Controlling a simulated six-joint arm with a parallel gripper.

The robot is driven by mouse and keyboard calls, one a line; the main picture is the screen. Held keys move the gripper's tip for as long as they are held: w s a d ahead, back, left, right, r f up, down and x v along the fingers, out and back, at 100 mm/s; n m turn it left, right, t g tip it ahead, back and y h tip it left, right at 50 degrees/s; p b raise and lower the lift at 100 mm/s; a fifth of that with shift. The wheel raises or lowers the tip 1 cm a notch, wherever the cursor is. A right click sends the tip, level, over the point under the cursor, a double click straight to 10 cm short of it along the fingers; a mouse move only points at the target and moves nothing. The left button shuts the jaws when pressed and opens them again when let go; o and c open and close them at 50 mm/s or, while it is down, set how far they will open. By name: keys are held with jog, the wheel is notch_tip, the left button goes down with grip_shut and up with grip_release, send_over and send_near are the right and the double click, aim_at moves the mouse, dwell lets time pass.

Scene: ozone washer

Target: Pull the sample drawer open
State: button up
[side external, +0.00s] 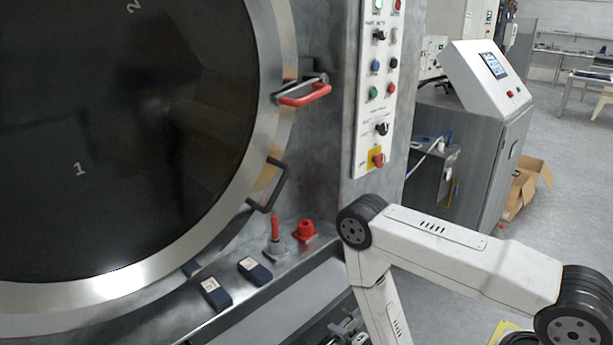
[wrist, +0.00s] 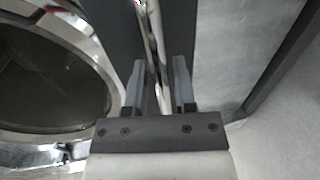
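My gripper (wrist: 158,75) shows in the wrist view with its two grey fingers apart. A shiny metal bar or edge (wrist: 152,30) runs lengthwise between the fingers, and I see no clear sign that they press on it. I cannot tell whether this bar is part of the sample drawer. No drawer can be clearly made out in either view. In the side external view my white arm reaches down past the front of the washer (side external: 335,150), and its lower end leaves the picture at the bottom, so the fingertips cannot be made out there.
The large round door (side external: 110,130) has a red handle (side external: 305,95) and a black handle (side external: 270,188). A red-topped lever (side external: 275,235), a red knob (side external: 306,231) and two dark blocks (side external: 255,271) sit on the ledge below. A button panel (side external: 380,90) is above. Open floor lies right.

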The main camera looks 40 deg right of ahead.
jog(key=shift+o, duration=0.8)
jog(key=s+r, duration=0.5)
jog(key=r, duration=0.3)
dwell(0.3)
jog(key=shift+w, duration=0.2)
